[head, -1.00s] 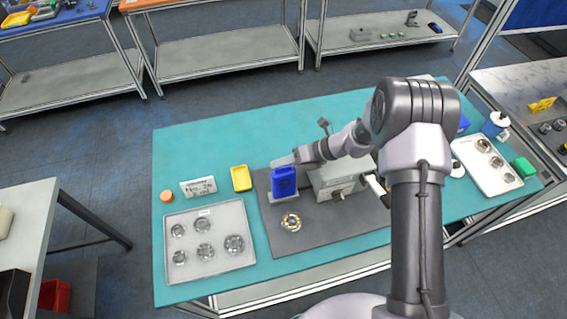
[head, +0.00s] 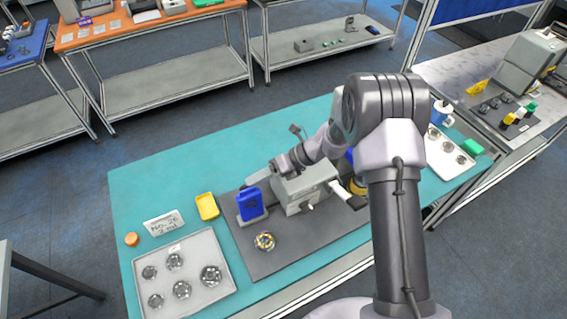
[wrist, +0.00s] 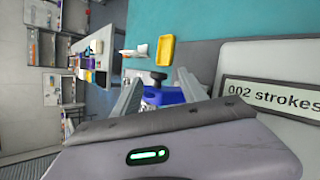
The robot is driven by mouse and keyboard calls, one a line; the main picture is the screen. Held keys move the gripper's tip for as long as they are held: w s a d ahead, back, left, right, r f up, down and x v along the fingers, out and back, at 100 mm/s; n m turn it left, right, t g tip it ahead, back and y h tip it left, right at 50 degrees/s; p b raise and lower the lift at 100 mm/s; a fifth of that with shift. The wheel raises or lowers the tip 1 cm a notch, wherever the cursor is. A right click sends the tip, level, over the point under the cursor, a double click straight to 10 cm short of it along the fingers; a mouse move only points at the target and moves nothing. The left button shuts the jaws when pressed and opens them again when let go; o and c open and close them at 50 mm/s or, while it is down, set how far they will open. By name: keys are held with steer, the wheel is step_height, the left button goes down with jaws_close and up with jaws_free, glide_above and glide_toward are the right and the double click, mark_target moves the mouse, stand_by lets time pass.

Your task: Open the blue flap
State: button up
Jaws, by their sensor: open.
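The blue flap (head: 250,204) stands upright on a grey mat (head: 268,267), at the left side of a grey machine (head: 306,190). In the wrist view a blue part (wrist: 165,97) shows between the fingers, with a dark knob (wrist: 157,77) beyond it. My gripper (head: 264,184) is just above and behind the flap in the head view. In the wrist view its two fingers (wrist: 159,90) are apart, on either side of the blue part. Whether they touch it, I cannot tell. My gripper body hides the lower part of the wrist view.
A yellow tray (head: 207,206), a label sign (head: 164,223) and a grey tray (head: 213,285) of round metal parts lie to the left. A loose round metal part (head: 264,241) sits on the mat. A display reading "002 strokes" (wrist: 268,97) is close on the right.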

steer(key=v, duration=1.1)
steer(key=shift+d+r, duration=0.2)
steer(key=shift+d, duration=0.1)
